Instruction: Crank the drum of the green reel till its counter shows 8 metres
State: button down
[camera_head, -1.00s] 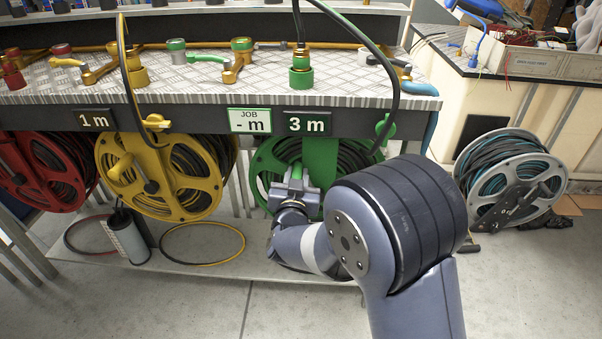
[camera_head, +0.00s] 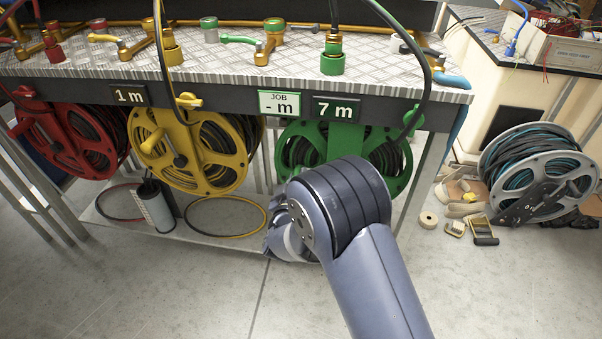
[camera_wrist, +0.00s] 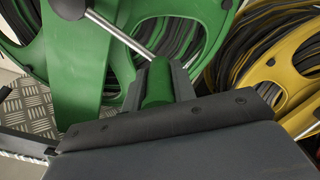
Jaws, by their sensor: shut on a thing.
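The green reel (camera_head: 398,163) hangs under the bench on the right, partly hidden behind my arm. Its counter (camera_head: 336,109) reads 7 m. A JOB sign (camera_head: 280,103) beside it reads "- m". In the wrist view the green drum (camera_wrist: 30,58) fills the upper left, with a metal crank arm (camera_wrist: 118,33) running to a green crank handle (camera_wrist: 157,84). My gripper (camera_wrist: 158,82) is shut on this handle, with a dark finger on each side.
The yellow reel (camera_head: 222,150) hangs just left of the green one, its counter (camera_head: 131,95) at 1 m. The red reel (camera_head: 62,140) is further left. A grey reel (camera_head: 540,165) stands on the floor at right. A low shelf (camera_head: 185,238) holds a canister (camera_head: 155,206).

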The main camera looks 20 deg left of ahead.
jog(key=shift+a+f, duration=0.15)
jog(key=shift+f, duration=0.45)
jog(key=c, duration=1.2)
grip_release()
jog(key=shift+o, duration=0.2)
jog(key=p+v, duration=0.1)
jog(key=v, duration=1)
jog(key=shift+p, duration=0.4)
jog(key=shift+w+a+f, duration=0.1)
